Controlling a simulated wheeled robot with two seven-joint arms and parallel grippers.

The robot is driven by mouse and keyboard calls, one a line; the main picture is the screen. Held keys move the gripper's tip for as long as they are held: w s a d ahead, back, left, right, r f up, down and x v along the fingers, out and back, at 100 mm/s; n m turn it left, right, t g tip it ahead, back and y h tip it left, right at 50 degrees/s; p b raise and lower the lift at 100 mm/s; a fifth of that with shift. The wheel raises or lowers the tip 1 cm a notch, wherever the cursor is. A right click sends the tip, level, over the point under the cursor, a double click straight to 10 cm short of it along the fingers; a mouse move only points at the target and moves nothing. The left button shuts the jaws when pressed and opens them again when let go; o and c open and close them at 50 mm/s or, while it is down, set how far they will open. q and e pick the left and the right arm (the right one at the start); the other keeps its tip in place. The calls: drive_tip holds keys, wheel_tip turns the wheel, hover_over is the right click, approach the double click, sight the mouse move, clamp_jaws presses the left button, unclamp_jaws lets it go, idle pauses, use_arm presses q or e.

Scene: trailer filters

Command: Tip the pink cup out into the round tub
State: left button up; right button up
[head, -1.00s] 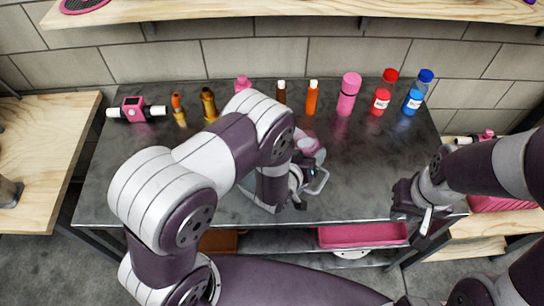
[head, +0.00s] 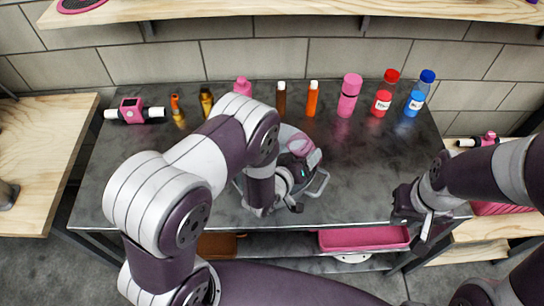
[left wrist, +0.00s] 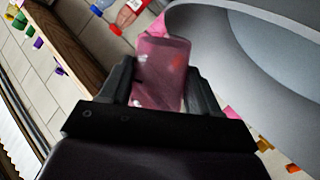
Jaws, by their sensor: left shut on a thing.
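The pink cup (left wrist: 162,72) is see-through and sits between the two dark fingers of my left gripper (left wrist: 160,88) in the left wrist view. In the head view the cup (head: 301,146) shows at the end of my left arm, over the tub area. My left gripper (head: 308,165) is shut on it. The round tub (left wrist: 240,50) is grey and fills the right of the left wrist view, beside the cup. In the head view my left arm hides most of the tub; its rim (head: 287,129) shows behind the gripper. My right gripper (head: 424,218) is at the table's front right; its jaw opening is unclear.
Several bottles stand along the back of the dark table, among them a pink bottle (head: 348,95), a red-capped bottle (head: 384,93) and a blue-capped bottle (head: 419,94). A pink device (head: 133,111) lies back left. The table's right middle (head: 375,165) is clear.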

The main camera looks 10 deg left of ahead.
use_arm(q)
drive_tip(key=shift+s+a, duration=0.25)
drive_tip(key=shift+w+n, duration=0.25)
drive_tip(key=shift+n, duration=0.05)
drive_tip(key=shift+s+r+h+b, duration=0.15)
drive_tip(key=shift+s+h+b, duration=0.15)
drive_tip(key=shift+h, duration=0.1)
drive_tip(key=shift+w+t, duration=0.3)
drive_tip(key=shift+s+a+r+n, duration=0.1)
drive_tip(key=shift+s+r+n, duration=0.15)
drive_tip(key=shift+n, duration=0.15)
drive_tip(key=shift+w+f, duration=0.15)
drive_tip(key=shift+w, duration=0.1)
drive_tip(key=shift+s+n+h+b, duration=0.3)
drive_tip(key=shift+h+b, duration=0.1)
drive_tip(key=shift+b, duration=0.1)
drive_tip(key=shift+w+f, duration=0.15)
drive_tip(key=shift+w, duration=0.15)
drive_tip(key=shift+s+t+b, duration=0.25)
drive_tip(key=shift+t+b, duration=0.05)
drive_tip(key=shift+w+f+n, duration=0.1)
drive_tip(key=shift+w+n, duration=0.1)
drive_tip(key=shift+n, duration=0.2)
drive_tip(key=shift+s+h, duration=0.2)
drive_tip(key=shift+h, duration=0.1)
drive_tip(key=shift+w+b, duration=0.2)
drive_tip(key=shift+b, duration=0.1)
